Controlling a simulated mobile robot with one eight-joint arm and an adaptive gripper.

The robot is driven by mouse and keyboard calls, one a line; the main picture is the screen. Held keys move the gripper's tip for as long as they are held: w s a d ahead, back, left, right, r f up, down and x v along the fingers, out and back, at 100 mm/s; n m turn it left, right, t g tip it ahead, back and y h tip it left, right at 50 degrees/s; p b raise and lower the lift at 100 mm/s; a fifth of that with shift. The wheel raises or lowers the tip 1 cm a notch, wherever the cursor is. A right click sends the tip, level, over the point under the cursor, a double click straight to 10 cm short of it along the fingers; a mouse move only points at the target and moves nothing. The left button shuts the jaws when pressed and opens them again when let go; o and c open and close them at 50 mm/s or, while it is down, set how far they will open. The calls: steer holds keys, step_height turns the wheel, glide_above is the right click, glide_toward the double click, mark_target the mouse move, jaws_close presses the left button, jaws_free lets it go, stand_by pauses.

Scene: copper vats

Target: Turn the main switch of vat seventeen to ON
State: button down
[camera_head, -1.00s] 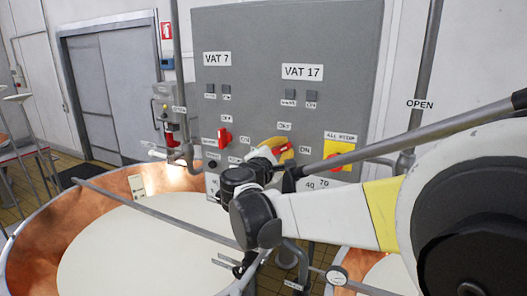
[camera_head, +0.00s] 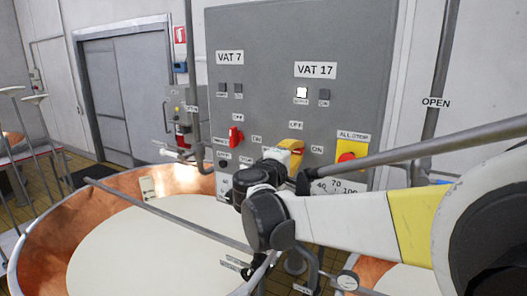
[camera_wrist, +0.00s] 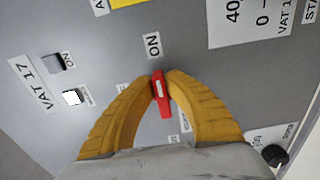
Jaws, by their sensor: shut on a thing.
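The VAT 17 main switch is a red handle with a white mark (camera_wrist: 165,108) on the grey panel (camera_head: 270,40). My yellow-fingered gripper (camera_wrist: 161,82) is shut on it, one finger on each side. In the wrist view the handle's marked end points toward the ON label (camera_wrist: 152,45). In the head view my gripper (camera_head: 290,149) hides most of the switch, between the OFF label (camera_head: 296,126) and the ON label (camera_head: 317,149). Above it, under the VAT 17 label (camera_head: 316,70), the left small lamp (camera_head: 301,92) glows white and the right one (camera_head: 323,93) is dark.
The VAT 7 red switch (camera_head: 236,137) is close on the left. A red stop button on a yellow plate (camera_head: 347,151) is close on the right. A copper vat (camera_head: 45,228) of pale liquid and a metal bar (camera_head: 170,218) lie below.

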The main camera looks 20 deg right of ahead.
stand_by(0.3)
steer(key=c, duration=1.4)
jaws_free()
steer(key=v, duration=1.2)
